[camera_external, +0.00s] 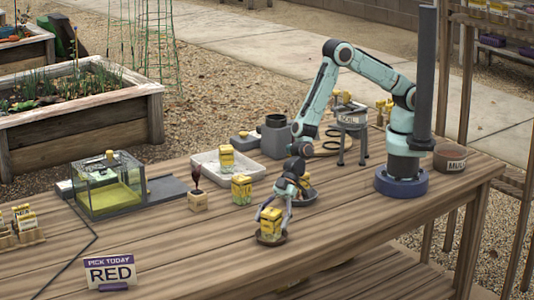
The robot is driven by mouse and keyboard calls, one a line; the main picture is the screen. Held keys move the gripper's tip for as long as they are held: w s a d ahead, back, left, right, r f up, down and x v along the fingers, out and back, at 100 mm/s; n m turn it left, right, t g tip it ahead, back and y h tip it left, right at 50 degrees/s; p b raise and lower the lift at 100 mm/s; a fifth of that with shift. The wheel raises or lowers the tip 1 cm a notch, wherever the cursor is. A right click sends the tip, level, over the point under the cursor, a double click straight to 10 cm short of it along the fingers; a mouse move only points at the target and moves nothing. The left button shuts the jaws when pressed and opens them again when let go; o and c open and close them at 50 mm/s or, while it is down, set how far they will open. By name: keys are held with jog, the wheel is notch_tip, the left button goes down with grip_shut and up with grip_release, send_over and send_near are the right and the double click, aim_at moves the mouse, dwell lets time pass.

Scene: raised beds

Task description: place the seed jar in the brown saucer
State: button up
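A yellow seed jar (270,222) with a printed label stands upright at the brown saucer (263,242), near the front edge of the table. The saucer's dark rim shows around its base. Whether the jar's base rests on the saucer is too small to tell. My gripper (273,214) points down over the jar, with a finger on either side of it. Whether the fingers press on the jar or stand slightly apart from it cannot be made out. A second dark dish (306,196) sits just behind my gripper, partly hidden by it.
Similar yellow jars stand in the white tray (207,168) and on the table (241,189). A wooden block with a dark dibber (197,199), a glass tank (108,186) and a RED sign (110,271) are to the left. The front middle of the table is clear.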

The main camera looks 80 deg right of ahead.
jog(key=shift+r, duration=0.25)
jog(key=v, duration=1.2)
jog(key=s+d+r+m+g+h, duration=0.1)
jog(key=s+d+r+m+h, duration=0.2)
jog(key=d, duration=0.6)
jog(key=s+d+r+m+h, duration=0.2)
jog(key=d+r, duration=0.3)
jog(key=d, duration=0.3)
jog(key=s+d+r+m+g+h, duration=0.2)
jog(key=s+d+m, duration=0.4)
jog(key=s+d, duration=0.4)
notch_tip(320, 180, up, 2)
jog(key=s+g, duration=0.1)
jog(key=s, duration=0.1)
jog(key=shift+s+d+m, duration=0.25)
jog(key=shift+s+m, duration=0.1)
jog(key=shift+m, duration=0.05)
jog(key=shift+o, duration=0.3)
jog(key=shift+r, duration=0.1)
